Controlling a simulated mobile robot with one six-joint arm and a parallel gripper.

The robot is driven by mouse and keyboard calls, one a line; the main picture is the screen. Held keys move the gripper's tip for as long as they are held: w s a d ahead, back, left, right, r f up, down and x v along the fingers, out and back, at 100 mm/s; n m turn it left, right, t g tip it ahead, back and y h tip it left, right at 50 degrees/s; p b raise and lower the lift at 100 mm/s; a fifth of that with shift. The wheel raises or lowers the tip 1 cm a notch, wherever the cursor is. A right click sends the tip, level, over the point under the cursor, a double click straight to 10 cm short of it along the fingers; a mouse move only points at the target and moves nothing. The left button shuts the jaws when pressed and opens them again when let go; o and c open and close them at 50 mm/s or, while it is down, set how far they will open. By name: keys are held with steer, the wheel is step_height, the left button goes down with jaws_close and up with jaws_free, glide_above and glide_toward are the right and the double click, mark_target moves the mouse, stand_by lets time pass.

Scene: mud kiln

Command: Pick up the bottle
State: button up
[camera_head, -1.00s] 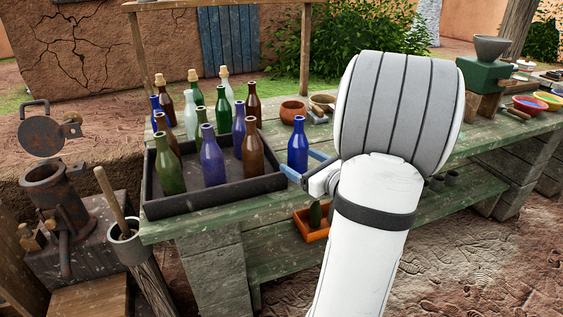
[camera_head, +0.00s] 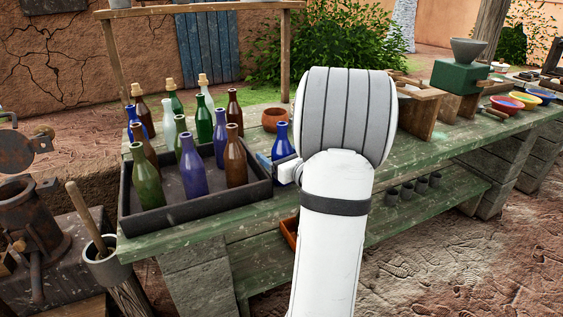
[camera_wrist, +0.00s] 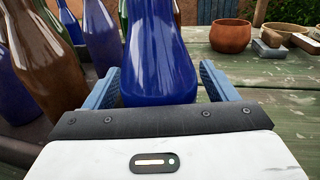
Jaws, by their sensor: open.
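A deep blue glass bottle (camera_head: 281,141) stands upright on the green wooden table (camera_head: 350,170), just right of the black tray. In the wrist view the blue bottle (camera_wrist: 158,55) fills the space between my two blue fingers. My gripper (camera_head: 272,165) is open, with one finger on each side of the bottle's lower body. In the wrist view my gripper (camera_wrist: 160,78) shows a small gap beside the bottle at the right finger; contact on the left is unclear. My white arm hides part of the table behind it.
The black tray (camera_head: 200,209) close on the left holds several brown, green, purple and clear bottles. A terracotta bowl (camera_head: 275,119) stands behind the blue bottle. A mortar with pestle (camera_head: 104,262) is at the front left. Table right of my arm is partly clear.

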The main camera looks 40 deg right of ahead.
steer(key=shift+c, duration=0.6)
steer(key=c, duration=1)
